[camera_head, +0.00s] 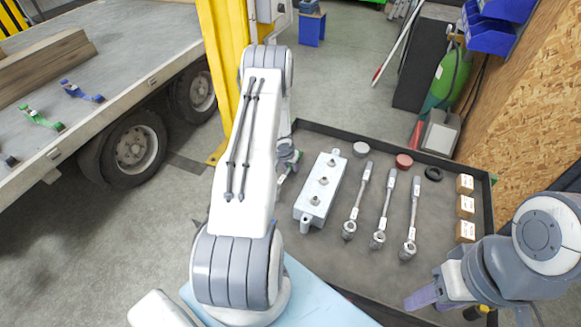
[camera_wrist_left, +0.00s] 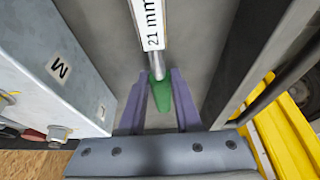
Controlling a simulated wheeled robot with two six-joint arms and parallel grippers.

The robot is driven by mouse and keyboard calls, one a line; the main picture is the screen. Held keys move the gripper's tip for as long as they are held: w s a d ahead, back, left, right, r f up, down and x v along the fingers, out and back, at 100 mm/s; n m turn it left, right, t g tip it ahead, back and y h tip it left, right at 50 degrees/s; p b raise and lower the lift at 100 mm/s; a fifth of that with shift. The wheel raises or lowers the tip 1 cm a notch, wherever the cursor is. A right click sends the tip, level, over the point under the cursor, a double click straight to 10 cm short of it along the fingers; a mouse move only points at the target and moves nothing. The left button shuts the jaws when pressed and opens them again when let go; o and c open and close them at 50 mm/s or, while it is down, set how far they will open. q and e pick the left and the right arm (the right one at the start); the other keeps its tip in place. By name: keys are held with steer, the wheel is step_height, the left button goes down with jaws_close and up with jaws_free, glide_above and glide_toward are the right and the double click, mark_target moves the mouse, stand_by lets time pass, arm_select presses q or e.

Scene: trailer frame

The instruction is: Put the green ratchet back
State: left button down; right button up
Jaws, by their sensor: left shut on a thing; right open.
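The green ratchet has a green handle (camera_wrist_left: 160,92) and a metal shaft with a white "21 mm" label (camera_wrist_left: 151,22). My left gripper (camera_wrist_left: 161,100) is shut on the green handle, with a purple finger on each side. In the head view my left arm hides most of the ratchet and gripper, beside the left wall of the dark tray (camera_head: 331,131). I cannot tell whether the ratchet touches the tray floor. My right gripper (camera_head: 424,298) is open and empty at the tray's front right.
A grey metal box (camera_head: 320,187) stands just right of my left gripper. Several ratchet-like tools (camera_head: 384,212) lie right of it. Small cartons (camera_head: 465,206) line the right wall. The trailer bed (camera_head: 110,50) holds green (camera_head: 40,118) and blue (camera_head: 82,92) items.

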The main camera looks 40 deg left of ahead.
mark_target(285, 174)
arm_select(q)
steer(key=c, duration=0.6)
jaws_free()
steer(key=shift+f, duration=0.15)
steer(key=p+v, duration=0.2)
steer(key=v, duration=1)
steer(key=shift+p, duration=0.35)
